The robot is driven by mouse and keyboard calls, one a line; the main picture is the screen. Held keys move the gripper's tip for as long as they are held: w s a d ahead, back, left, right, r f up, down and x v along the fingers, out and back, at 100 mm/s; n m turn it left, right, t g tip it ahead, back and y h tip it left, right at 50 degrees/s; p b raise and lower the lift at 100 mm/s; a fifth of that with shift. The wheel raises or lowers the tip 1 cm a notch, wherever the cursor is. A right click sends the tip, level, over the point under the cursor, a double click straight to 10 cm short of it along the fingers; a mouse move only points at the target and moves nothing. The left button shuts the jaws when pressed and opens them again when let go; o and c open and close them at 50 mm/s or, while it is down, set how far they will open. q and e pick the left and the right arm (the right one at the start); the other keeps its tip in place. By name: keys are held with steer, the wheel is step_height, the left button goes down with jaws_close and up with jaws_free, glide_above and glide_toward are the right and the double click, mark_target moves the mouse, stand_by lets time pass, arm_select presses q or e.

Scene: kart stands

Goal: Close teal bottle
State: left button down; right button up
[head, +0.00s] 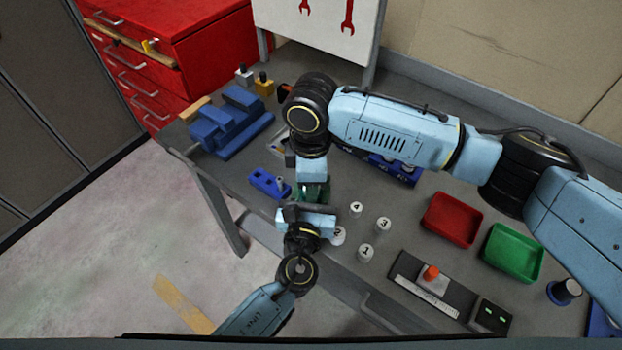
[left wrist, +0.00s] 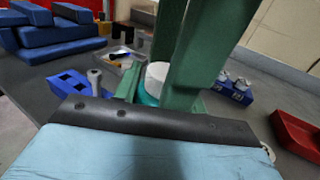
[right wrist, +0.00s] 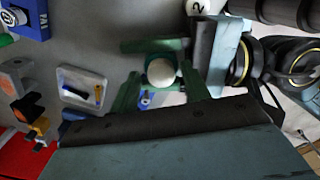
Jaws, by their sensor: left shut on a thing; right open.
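The teal bottle (left wrist: 147,98) stands between the green fingers of my left gripper (head: 316,197), which is shut on it. A white cap (left wrist: 158,74) sits on its top; the cap also shows from above in the right wrist view (right wrist: 161,72). I cannot tell how tightly the cap is on. My right gripper (head: 312,182) comes from above. Its open green fingers are on either side of the cap, with a gap visible around it. In the head view the arms hide the bottle.
A blue block (head: 269,183) lies left of the grippers. White numbered cylinders (head: 367,253) stand to the right. Farther right are a red tray (head: 452,219), a green tray (head: 513,254) and a black panel (head: 408,266) with an orange button.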

arm_select(q)
steer(key=shift+f, duration=0.15)
arm_select(e)
step_height(320, 180, up, 12)
steer(key=shift+f, duration=0.1)
arm_select(q)
steer(key=c, duration=0.7)
jaws_free()
steer(key=shift+c, duration=0.2)
steer(key=s+a+b, duration=0.1)
steer(key=s+a, duration=0.1)
steer(key=s, duration=1.1)
steer(key=shift+s, duration=0.15)
arm_select(e)
steer(key=shift+f, duration=0.5)
arm_select(q)
steer(key=shift+a, duration=0.1)
